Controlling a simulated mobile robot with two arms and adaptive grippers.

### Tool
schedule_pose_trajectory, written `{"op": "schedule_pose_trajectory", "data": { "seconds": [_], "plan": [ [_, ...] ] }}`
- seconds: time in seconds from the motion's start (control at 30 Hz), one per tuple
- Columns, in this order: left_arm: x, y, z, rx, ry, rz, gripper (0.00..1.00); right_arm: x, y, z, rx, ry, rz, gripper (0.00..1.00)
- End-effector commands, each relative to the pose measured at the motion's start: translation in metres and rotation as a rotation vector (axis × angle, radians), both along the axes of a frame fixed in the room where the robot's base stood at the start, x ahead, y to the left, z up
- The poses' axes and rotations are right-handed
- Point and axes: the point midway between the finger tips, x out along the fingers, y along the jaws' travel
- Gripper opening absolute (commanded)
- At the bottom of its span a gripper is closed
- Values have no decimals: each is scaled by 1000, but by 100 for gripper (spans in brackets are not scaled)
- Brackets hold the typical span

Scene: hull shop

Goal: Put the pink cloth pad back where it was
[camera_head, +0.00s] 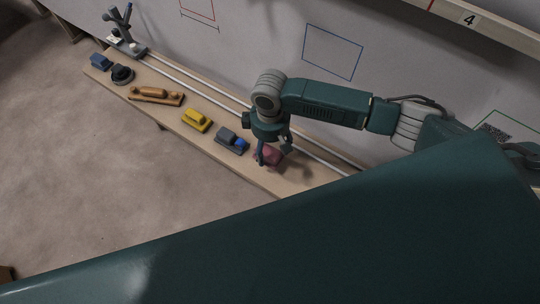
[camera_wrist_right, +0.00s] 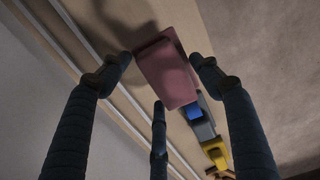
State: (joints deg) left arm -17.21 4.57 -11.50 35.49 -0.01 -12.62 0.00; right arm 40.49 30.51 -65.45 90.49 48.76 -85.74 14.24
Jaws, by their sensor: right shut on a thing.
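The pink cloth pad (camera_head: 273,156) is at the near right end of a long wooden bench. My right gripper (camera_head: 271,154) reaches down over it and is shut on it. In the right wrist view the pad (camera_wrist_right: 167,72) lies between the fingertips of the right gripper (camera_wrist_right: 160,68), with a third finger below it. A dark shadow falls on the wood beside the pad. I cannot tell whether the pad touches the bench or is slightly above it. My left gripper is not in view.
The wooden bench (camera_head: 291,182) holds a grey item with a blue part (camera_head: 230,140), a yellow block (camera_head: 196,120), a brown wooden tool (camera_head: 155,95) and a dark round item (camera_head: 122,74). White rails run behind them along the wall. The bench's right end is bare.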

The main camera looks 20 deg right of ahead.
Motion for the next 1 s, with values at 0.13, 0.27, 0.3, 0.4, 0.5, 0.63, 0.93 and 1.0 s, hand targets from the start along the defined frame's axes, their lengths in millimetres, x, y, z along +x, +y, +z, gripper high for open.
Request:
{"op": "schedule_pose_trajectory", "data": {
  "seconds": [0.13,0.27,0.3,0.4,0.5,0.63,0.93,1.0],
  "plan": [
    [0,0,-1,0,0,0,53,0,1,-13,1,0,0,40],
    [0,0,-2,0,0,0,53,0,0,-30,0,1,-1,40],
    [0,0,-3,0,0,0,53,-1,1,-37,0,2,-1,40],
    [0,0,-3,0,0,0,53,0,0,-50,0,1,-1,40],
    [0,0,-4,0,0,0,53,0,1,-55,1,-2,1,40],
    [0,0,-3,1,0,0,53,0,1,-55,1,-2,1,40],
    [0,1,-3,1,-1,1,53,0,1,-55,1,0,0,82],
    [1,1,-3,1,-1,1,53,0,1,-55,1,0,0,82]
  ]
}}
